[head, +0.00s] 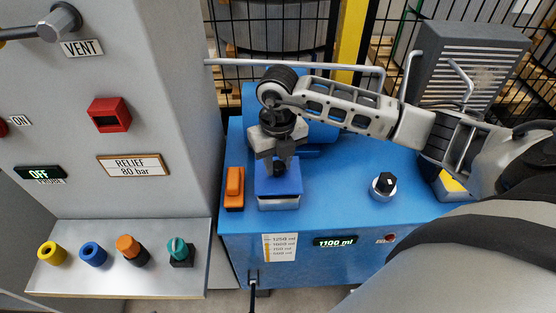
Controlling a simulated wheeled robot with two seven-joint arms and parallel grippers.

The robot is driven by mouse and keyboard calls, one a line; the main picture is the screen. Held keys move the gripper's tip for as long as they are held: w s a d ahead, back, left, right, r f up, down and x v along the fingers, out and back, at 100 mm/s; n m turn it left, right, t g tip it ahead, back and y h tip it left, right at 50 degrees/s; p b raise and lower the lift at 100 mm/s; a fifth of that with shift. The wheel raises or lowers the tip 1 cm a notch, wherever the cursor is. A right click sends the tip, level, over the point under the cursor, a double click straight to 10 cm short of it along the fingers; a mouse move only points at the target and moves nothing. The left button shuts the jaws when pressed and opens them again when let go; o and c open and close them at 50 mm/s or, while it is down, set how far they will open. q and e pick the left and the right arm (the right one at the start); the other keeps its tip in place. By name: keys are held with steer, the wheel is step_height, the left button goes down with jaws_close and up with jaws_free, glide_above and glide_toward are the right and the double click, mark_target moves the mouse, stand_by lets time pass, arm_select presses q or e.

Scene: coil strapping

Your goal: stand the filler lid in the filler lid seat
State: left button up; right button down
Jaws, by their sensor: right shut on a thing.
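My right gripper (278,157) reaches down from above and is shut on the black knob (279,169) of a square blue lid, which I take as the filler lid (278,186). The fingers partly hide the knob. The lid is roughly level over a pale square neck (279,204) on the blue tank; I cannot tell whether it rests on it or hangs just above. An upright orange block (234,187) stands close to its left; I cannot tell for sure which part is the filler lid seat. My left gripper is not in view.
The blue tank top (335,185) is clear to the right, up to a black-and-silver cap (384,185). A grey cabinet (150,60) rises at left, with a shelf of coloured knobs (122,270). A metal rail (310,66) and mesh fence lie behind.

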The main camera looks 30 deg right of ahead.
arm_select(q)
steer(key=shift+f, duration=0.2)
arm_select(e)
steer(key=shift+f, duration=0.15)
steer(key=shift+f+b, duration=0.4)
steer(key=shift+b, duration=0.05)
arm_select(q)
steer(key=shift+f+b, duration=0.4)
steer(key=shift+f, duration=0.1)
arm_select(e)
steer(key=shift+f, duration=0.5)
steer(key=c, duration=1)
jaws_free()
steer(key=shift+c, duration=0.2)
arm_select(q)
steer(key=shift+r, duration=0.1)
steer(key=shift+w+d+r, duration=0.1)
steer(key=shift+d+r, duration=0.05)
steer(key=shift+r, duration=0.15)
arm_select(e)
step_height(320, 180, up, 16)
